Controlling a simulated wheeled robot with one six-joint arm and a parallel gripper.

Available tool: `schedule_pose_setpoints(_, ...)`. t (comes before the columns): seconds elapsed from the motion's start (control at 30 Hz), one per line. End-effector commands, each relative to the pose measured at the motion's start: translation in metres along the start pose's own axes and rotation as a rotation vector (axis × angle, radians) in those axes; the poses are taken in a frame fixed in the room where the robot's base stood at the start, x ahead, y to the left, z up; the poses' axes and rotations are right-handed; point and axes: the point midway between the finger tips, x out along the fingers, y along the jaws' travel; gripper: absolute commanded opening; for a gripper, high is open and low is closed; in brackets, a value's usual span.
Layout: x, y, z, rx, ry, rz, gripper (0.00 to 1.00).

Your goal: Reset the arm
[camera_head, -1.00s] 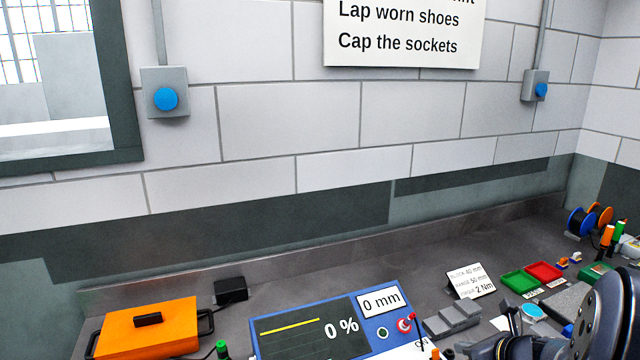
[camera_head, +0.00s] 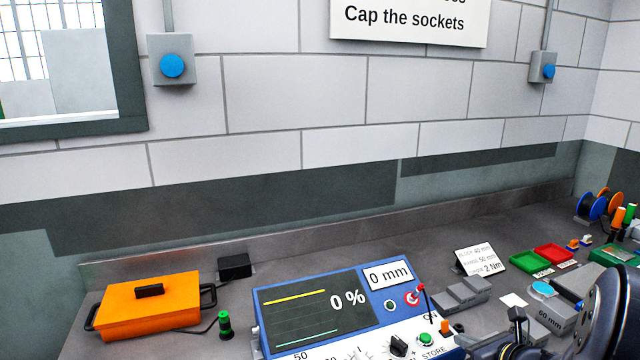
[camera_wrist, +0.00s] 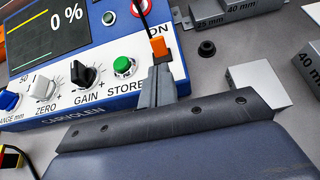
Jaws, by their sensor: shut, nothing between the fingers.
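My gripper (camera_wrist: 160,58) shows in the wrist view as narrow grey fingers lying close together, with orange at their far end. It is shut and empty. It lies in front of the right end of the blue and white instrument (camera_wrist: 95,60), close to its green STORE button; whether it touches cannot be told. In the head view my dark arm (camera_head: 610,310) fills the lower right corner, hiding part of the bench. The instrument (camera_head: 375,300) stands there to the left of my arm, its displays reading 0 % and 0 mm.
Grey step blocks (camera_head: 462,294), a small white card (camera_head: 481,260), and green (camera_head: 510,262) and red (camera_head: 553,256) trays lie behind my arm. An orange case (camera_head: 150,305) sits at the left. The back wall bounds the bench. Bare bench shows behind the instrument.

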Motion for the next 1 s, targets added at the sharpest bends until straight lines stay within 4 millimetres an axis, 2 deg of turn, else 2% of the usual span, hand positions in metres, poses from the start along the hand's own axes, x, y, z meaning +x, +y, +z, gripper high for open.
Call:
schedule_pose_setpoints(0.03, 0.004, -0.001, -0.008, 0.0, -0.012, -0.002, 0.0)
schedule_pose_setpoints(0.3, 0.007, -0.006, -0.015, -0.005, -0.074, -0.011, 0.0)
schedule_pose_setpoints(0.5, -0.003, -0.006, -0.023, -0.005, -0.074, -0.011, 0.0)
schedule_pose_setpoints(0.87, -0.004, -0.006, -0.023, -0.006, -0.073, -0.009, 0.0)
schedule_pose_setpoints(1.0, 0.0, -0.005, -0.016, -0.006, -0.073, -0.009, 0.0)
